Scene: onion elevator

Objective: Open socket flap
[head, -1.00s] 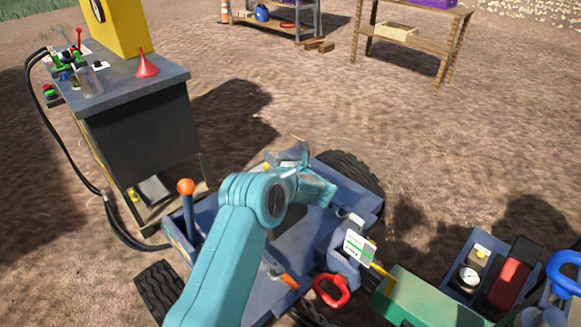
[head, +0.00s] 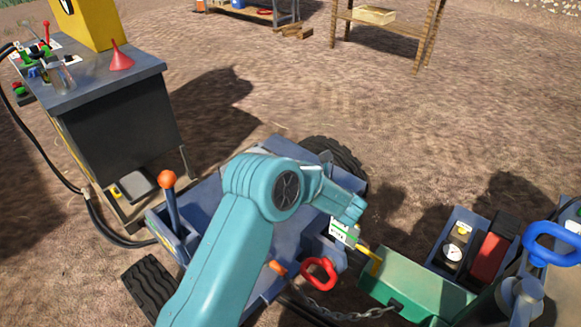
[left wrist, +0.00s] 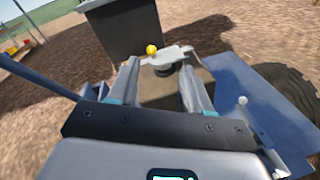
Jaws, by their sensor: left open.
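My left arm reaches over the blue cart (head: 205,215) in the head view. Its elbow and forearm hide the gripper tips there. In the left wrist view my left gripper (left wrist: 159,68) is open, its two fingers apart. My right gripper is not in view.
An orange-topped lever (head: 167,180) stands at the cart's left. A dark cabinet (head: 120,125) stands beyond, with a black hose down its side. A red ring handle (head: 320,272), a chain and a green box (head: 405,285) lie to the right. Open dirt lies beyond.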

